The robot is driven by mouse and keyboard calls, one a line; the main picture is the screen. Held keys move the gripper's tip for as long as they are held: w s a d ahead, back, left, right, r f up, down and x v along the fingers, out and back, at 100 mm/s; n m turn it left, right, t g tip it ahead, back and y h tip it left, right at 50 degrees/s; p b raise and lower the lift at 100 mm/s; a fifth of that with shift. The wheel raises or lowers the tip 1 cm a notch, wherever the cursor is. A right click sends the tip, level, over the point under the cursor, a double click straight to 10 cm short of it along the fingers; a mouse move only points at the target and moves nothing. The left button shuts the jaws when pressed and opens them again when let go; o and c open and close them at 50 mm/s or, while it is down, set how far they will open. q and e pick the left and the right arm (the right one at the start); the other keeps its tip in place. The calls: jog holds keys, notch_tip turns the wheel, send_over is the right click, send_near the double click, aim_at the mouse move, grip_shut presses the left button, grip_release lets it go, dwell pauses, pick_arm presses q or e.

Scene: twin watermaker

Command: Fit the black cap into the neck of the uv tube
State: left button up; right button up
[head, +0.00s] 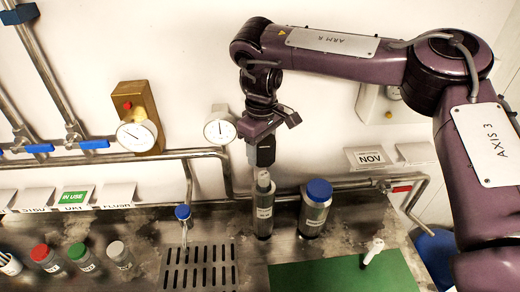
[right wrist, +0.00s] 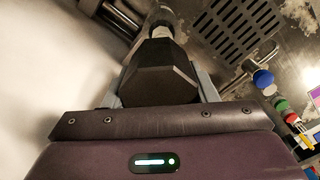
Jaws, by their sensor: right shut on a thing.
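My right gripper (head: 262,142) points down near the back wall and is shut on the black cap (head: 266,155). In the right wrist view the black cap (right wrist: 160,72) is a large faceted block between the two fingers. The uv tube (head: 264,212) is a grey cylinder with a white label, standing upright on the counter directly below the cap. Its narrower neck (head: 263,178) is just under the cap. I cannot tell whether the cap is touching the neck or seated in it. My left gripper is not in view.
A blue-lidded grey jar (head: 315,212) stands close to the right of the tube. A horizontal steel pipe (head: 345,185) and a gauge (head: 220,128) are behind it. A drain grate (head: 198,268) and a blue-topped tap (head: 183,213) are left. A green mat (head: 340,275) lies front right.

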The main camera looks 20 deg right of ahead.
jog(key=shift+d, duration=0.1)
jog(key=shift+s+r, duration=0.2)
jog(key=shift+s, duration=0.35)
jog(key=o, duration=0.5)
jog(key=shift+s, duration=0.1)
jog(key=shift+c, duration=1.3)
jog(key=shift+w+f, duration=0.2)
jog(key=shift+w, duration=0.15)
jog(key=shift+c, duration=0.5)
jog(key=shift+f, duration=0.3)
jog(key=shift+s+f+b, duration=0.15)
jog(key=shift+f+b, duration=0.05)
jog(key=shift+b, duration=0.1)
jog(key=shift+f, duration=0.65)
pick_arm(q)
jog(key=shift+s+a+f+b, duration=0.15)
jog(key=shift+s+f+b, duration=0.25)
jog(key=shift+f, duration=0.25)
pick_arm(e)
jog(key=shift+f, duration=0.4)
